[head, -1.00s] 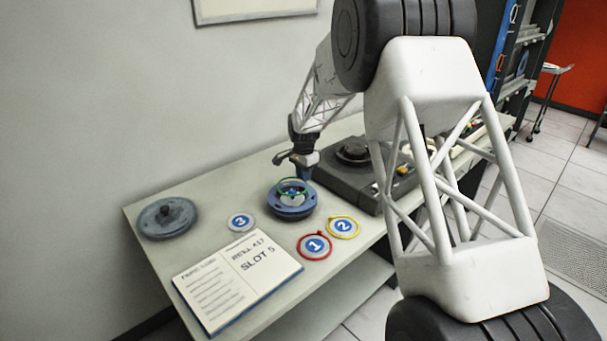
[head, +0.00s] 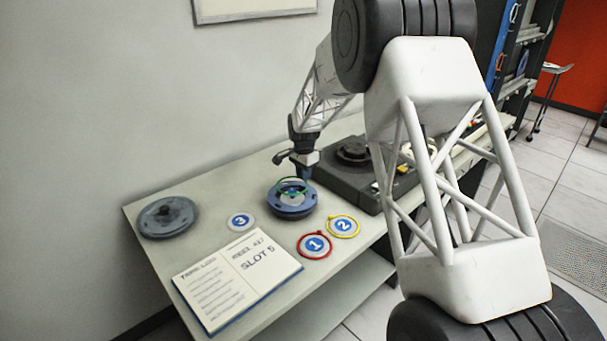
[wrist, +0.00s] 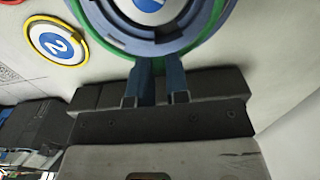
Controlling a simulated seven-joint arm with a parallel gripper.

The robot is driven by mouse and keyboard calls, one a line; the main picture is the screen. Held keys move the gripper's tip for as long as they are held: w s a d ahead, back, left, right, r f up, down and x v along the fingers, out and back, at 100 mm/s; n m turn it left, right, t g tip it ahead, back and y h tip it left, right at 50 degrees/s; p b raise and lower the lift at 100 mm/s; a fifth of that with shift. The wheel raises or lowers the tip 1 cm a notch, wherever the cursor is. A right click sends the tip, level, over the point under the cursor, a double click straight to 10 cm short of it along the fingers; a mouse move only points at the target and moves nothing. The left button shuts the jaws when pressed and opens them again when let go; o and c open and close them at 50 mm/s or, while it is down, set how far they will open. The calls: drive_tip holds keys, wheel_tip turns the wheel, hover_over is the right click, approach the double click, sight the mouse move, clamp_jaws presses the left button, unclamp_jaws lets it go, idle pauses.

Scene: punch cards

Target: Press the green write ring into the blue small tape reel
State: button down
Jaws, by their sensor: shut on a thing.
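The blue small tape reel (head: 291,209) lies flat on the table beside a dark machine. The green write ring (head: 281,187) is over the middle of the reel's top. In the wrist view the green ring (wrist: 222,22) shows as an arc around the blue reel (wrist: 190,40), cut off by the top edge. My gripper (head: 304,174) is at the ring's far right side, pointing down. Its two fingers (wrist: 161,68) are close together at the ring's near edge, shut on the ring. The grip itself is partly hidden. I cannot tell whether the ring is touching the reel.
A red ring (head: 315,246) around label 1 and a yellow ring (head: 343,227) around label 2 lie in front of the reel. Label 3 (head: 240,221) is bare. A grey reel (head: 167,217), an open log book (head: 237,278) and a dark machine (head: 345,185) share the table.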

drive_tip(key=shift+f, duration=2.25)
idle(1.3)
drive_tip(key=c, duration=1)
unclamp_jaws()
drive_tip(key=shift+c, duration=1.2)
drive_tip(key=shift+r, duration=4)
